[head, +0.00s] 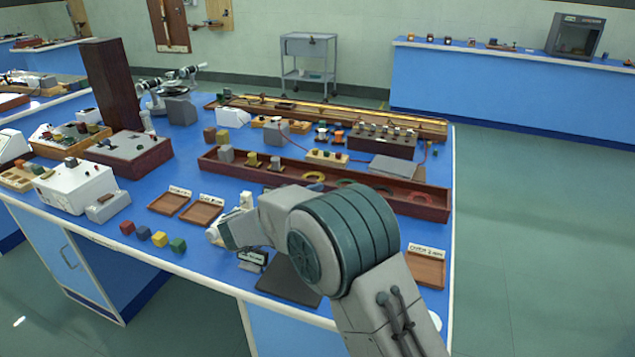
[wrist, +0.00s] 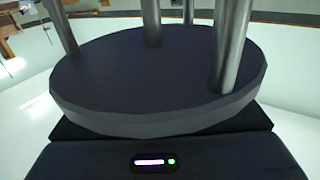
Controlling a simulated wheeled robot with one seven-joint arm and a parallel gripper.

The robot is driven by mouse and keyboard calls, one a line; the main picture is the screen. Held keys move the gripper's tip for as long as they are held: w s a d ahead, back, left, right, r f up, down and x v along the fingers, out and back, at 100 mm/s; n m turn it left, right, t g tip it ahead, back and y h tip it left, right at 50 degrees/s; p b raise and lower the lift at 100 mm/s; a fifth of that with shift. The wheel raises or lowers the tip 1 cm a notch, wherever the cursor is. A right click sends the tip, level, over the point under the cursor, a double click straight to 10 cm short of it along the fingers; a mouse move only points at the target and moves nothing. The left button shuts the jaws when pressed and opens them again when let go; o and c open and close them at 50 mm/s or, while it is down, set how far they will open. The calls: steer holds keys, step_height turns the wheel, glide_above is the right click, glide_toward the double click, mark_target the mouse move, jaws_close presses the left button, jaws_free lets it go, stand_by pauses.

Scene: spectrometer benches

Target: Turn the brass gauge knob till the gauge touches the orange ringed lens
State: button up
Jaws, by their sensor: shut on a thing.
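My gripper (head: 222,234) is low over the front of the blue bench in the head view, partly hidden by my own wrist and arm. It is shut on the brass gauge knob, but its fingertips and the knob are covered. The gauge and the orange ringed lens cannot be made out there. The wrist view shows a dark round plate (wrist: 140,85) with several metal posts standing up from it, close to the camera; whether this belongs to the gauge I cannot tell. I cannot tell whether anything touches the lens.
A dark mat (head: 288,281) and a small labelled stand (head: 252,261) lie near the front edge. Several coloured cubes (head: 159,239) sit to the left. Shallow wooden trays (head: 168,203) stand behind. A long wooden trough (head: 435,200) holds coloured rings. Another labelled tray (head: 427,269) is at right.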

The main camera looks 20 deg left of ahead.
steer(key=shift+s+d+m+g+h+p, duration=0.1)
steer(key=shift+m+g+h+p, duration=0.45)
steer(key=shift+m+g+h, duration=0.45)
steer(key=shift+s+d+m+g+h+p, duration=0.1)
steer(key=shift+m+g+h+p, duration=0.45)
steer(key=shift+m+g+h, duration=0.45)
steer(key=shift+g, duration=0.3)
steer(key=o, duration=1)
steer(key=v, duration=1.3)
steer(key=shift+s+a+f, duration=0.1)
steer(key=shift+s+a, duration=0.1)
steer(key=shift+a, duration=0.2)
